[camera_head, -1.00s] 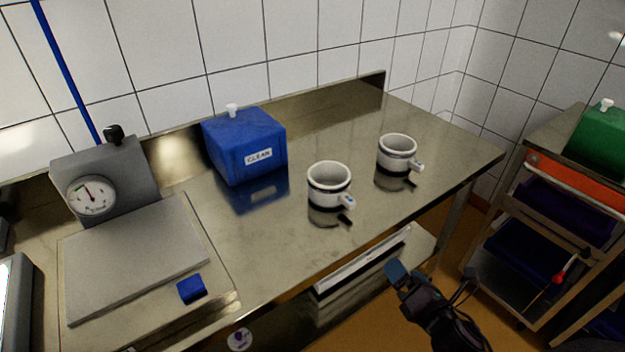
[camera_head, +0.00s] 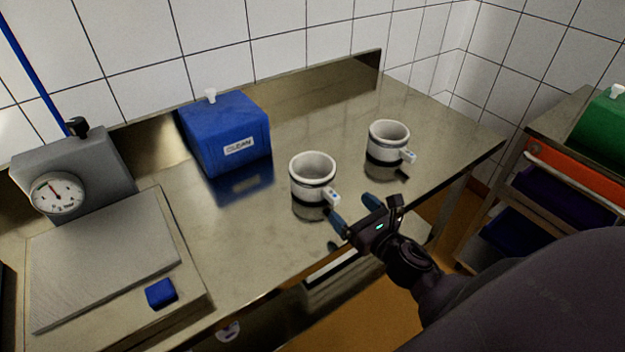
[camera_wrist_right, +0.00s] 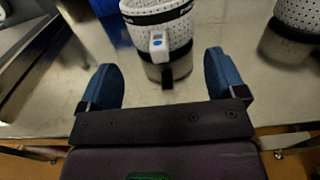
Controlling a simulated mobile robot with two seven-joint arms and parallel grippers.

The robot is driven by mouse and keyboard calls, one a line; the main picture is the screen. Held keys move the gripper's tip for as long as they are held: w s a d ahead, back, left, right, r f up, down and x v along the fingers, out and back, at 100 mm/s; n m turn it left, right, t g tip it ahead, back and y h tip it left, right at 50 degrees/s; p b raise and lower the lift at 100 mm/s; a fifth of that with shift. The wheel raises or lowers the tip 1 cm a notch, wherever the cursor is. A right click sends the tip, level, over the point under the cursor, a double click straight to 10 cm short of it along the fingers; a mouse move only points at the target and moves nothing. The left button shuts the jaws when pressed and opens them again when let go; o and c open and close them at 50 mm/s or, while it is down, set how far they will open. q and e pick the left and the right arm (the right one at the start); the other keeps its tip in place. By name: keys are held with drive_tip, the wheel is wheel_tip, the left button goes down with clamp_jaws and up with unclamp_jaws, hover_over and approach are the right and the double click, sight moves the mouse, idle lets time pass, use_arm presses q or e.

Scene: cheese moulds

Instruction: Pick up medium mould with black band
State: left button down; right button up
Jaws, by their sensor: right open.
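Two white moulds with black bands and handles stand upright on the steel table; which is the medium one I cannot tell for sure. The nearer mould (camera_head: 311,174) has a handle with a blue mark pointing towards my right gripper (camera_head: 353,211). In the right wrist view this perforated mould (camera_wrist_right: 178,32) is ahead, its handle between the fingers' lines. The other mould (camera_head: 386,139) stands farther right, partly cut off in the wrist view (camera_wrist_right: 298,18). My right gripper is open and empty at the table's front edge, short of the nearer handle. My left gripper is out of view.
A blue box labelled CLEAN (camera_head: 225,135) stands behind and left of the moulds. A scale with a dial (camera_head: 57,194) and a small blue block (camera_head: 161,293) are at left. A trolley (camera_head: 562,172) stands at right. The table between box and moulds is clear.

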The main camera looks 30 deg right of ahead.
sight(326, 188)
drive_tip(key=shift+w+a+f, duration=0.1)
drive_tip(key=shift+w+a, duration=0.05)
drive_tip(key=shift+w, duration=1.25)
drive_tip(key=shift+w+a+f, duration=0.1)
drive_tip(key=shift+w+a, duration=0.1)
drive_tip(key=shift+w, duration=1.25)
drive_tip(key=shift+w+a+f, duration=0.1)
drive_tip(key=shift+w+a, duration=0.05)
drive_tip(key=shift+w, duration=1.25)
drive_tip(key=shift+r, duration=0.1)
clamp_jaws()
